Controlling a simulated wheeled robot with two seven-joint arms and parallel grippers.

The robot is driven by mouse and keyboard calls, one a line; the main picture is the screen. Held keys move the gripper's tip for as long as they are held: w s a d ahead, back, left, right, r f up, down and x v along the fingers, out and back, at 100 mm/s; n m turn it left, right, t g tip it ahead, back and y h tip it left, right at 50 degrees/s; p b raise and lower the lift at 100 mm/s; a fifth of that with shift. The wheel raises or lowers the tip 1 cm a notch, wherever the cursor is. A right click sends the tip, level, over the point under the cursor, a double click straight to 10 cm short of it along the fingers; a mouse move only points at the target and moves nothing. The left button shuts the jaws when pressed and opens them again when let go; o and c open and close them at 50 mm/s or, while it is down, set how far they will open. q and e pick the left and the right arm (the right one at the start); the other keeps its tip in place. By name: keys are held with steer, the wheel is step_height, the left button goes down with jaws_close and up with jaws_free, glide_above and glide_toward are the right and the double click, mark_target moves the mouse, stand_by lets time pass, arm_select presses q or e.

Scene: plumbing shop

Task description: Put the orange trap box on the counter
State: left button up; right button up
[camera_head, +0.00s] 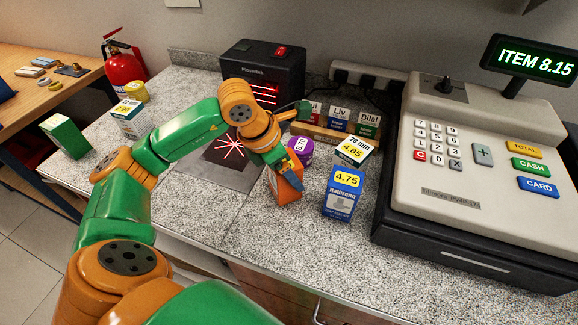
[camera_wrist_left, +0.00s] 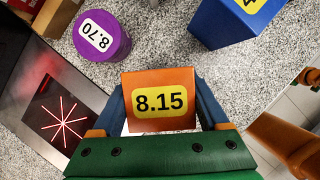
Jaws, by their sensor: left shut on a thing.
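The orange trap box (camera_head: 285,187), with a yellow 8.15 label on top, is between the fingers of my left gripper (camera_head: 283,166). In the left wrist view the box (camera_wrist_left: 158,82) sits squarely between the two blue fingers, which press on its sides. It is over the grey speckled counter (camera_head: 265,240), just right of the scanner's dark plate, a little tilted in the head view. I cannot tell whether its base touches the counter. My right gripper is not in view.
A blue 4.75 box (camera_head: 343,193), a 4.85 box (camera_head: 352,151) and a purple 8.70 tin (camera_head: 300,150) stand close by. The black scanner (camera_head: 262,70) is behind; the cash register (camera_head: 480,150) on the right reads ITEM 8.15. The counter front is clear.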

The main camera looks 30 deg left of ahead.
arm_select(q)
steer(key=shift+w+f, duration=0.1)
steer(key=shift+f, duration=0.05)
steer(key=o, duration=1.5)
steer(key=shift+r, duration=0.35)
steer(key=v, duration=1.1)
steer(key=shift+a+r, duration=0.1)
steer(key=shift+r, duration=0.25)
